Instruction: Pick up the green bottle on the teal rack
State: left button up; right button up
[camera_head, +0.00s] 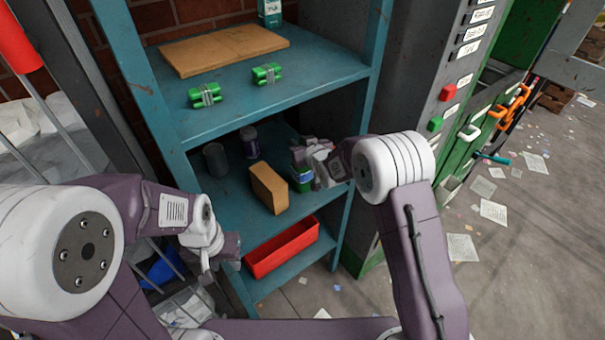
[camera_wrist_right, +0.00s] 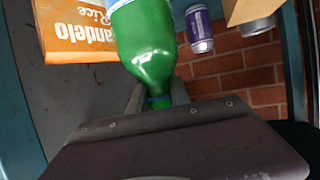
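The teal rack (camera_head: 230,112) stands in front of me. The green bottle (camera_head: 302,180) is on its middle shelf at the right, partly covered by my right gripper (camera_head: 312,165). In the right wrist view the bottle (camera_wrist_right: 148,50) is close up, its neck pointing toward my gripper (camera_wrist_right: 158,98). The grey fingers lie on either side of the neck; whether they press on it I cannot tell. My left gripper (camera_head: 230,248) hangs low at the rack's left front, apart from the bottle; its opening is unclear.
A brown-orange box (camera_head: 268,187) stands left of the bottle; the wrist view shows its rice label. A grey can (camera_head: 215,160) and a purple can (camera_head: 249,141) stand behind. A red tray (camera_head: 282,247) lies below. Green packs (camera_head: 205,95) and cardboard (camera_head: 222,49) lie on the upper shelf.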

grip_shut()
